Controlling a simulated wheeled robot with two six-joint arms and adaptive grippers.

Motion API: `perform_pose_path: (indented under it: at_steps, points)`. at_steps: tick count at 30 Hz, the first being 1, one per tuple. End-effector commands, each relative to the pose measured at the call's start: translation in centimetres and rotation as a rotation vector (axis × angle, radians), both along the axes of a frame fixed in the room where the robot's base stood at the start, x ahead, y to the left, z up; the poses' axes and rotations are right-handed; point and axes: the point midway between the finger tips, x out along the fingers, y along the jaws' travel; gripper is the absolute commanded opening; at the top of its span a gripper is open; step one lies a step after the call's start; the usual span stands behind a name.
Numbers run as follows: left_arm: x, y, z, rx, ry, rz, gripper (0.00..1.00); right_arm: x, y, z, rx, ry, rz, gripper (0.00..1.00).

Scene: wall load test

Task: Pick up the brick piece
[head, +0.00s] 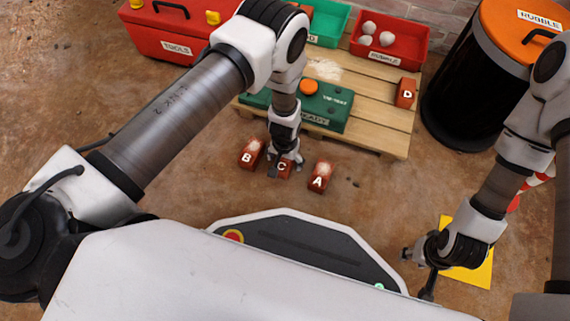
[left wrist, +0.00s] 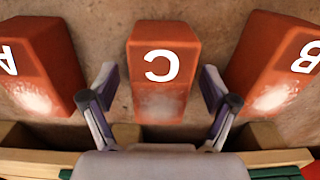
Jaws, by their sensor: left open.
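Red-orange brick piece C (head: 284,169) lies on the floor between brick B (head: 250,154) and brick A (head: 320,177). My left gripper (head: 286,158) is pointed down at brick C. In the left wrist view, brick C (left wrist: 162,65) lies between the open fingers of my left gripper (left wrist: 158,85), with a gap at each side. Brick A (left wrist: 42,60) is left there and brick B (left wrist: 278,62) right. Brick D (head: 406,93) sits on the pallet.
The wooden pallet (head: 375,137) behind the bricks carries a green case (head: 325,107), a red bin (head: 402,38) with pale lumps and a green bin (head: 331,20). A red toolbox (head: 160,40) stands at back left, a black rubble drum (head: 468,90) at right.

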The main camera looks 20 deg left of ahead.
Motion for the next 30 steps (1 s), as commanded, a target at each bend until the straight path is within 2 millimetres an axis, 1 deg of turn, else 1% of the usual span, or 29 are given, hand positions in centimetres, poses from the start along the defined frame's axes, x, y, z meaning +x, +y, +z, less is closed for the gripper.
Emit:
perform_pose_path:
  at_steps: [2, 3, 5, 6, 8, 9, 10, 11, 20, 26, 30]
  points:
    - [0.0, 0.0, 0.2, 0.000, -0.001, 0.000, 0.86, 0.0, 0.0, 0.2, 0.000, -0.001, 0.000, 0.40]
    - [0.0, 0.0, 0.2, 0.000, -0.001, 0.000, 0.83, 0.0, 0.0, 0.2, 0.000, -0.001, 0.000, 0.40]
    - [0.0, 0.0, 0.2, 0.000, -0.001, 0.000, 0.62, 0.0, 0.0, 0.2, 0.000, -0.001, 0.000, 0.40]
    - [0.0, 0.0, 0.2, 0.000, -0.001, 0.000, 0.47, 0.0, 0.0, 0.2, 0.000, -0.001, 0.000, 0.40]
    - [0.0, 0.0, 0.2, 0.000, -0.001, 0.000, 0.26, 0.0, 0.0, 0.2, 0.000, 0.000, 0.000, 0.40]
    - [0.0, 0.0, 0.2, 0.000, 0.000, 0.000, 0.12, 0.0, 0.0, 0.2, 0.000, 0.000, 0.000, 0.40]
    - [0.0, 0.0, 0.2, 0.000, 0.000, 0.000, 0.01, 0.0, 0.0, 0.2, 0.000, 0.000, 0.000, 0.40]
    - [0.0, 0.0, 0.2, 0.000, 0.000, 0.000, 0.00, 0.0, 0.0, 0.2, 0.000, 0.000, 0.000, 0.40]
    - [0.0, 0.0, 0.4, 0.000, -0.001, 0.000, 0.00, 0.0, 0.0, 0.4, 0.000, 0.000, 0.000, 0.40]
    - [0.1, 0.3, 1.8, 0.000, -0.001, 0.001, 0.00, -0.1, 0.0, 1.8, 0.001, 0.003, 0.002, 0.40]
    - [0.1, 0.6, 3.2, 0.000, -0.001, 0.002, 0.00, -0.2, 0.1, 3.3, 0.001, 0.006, 0.003, 0.40]
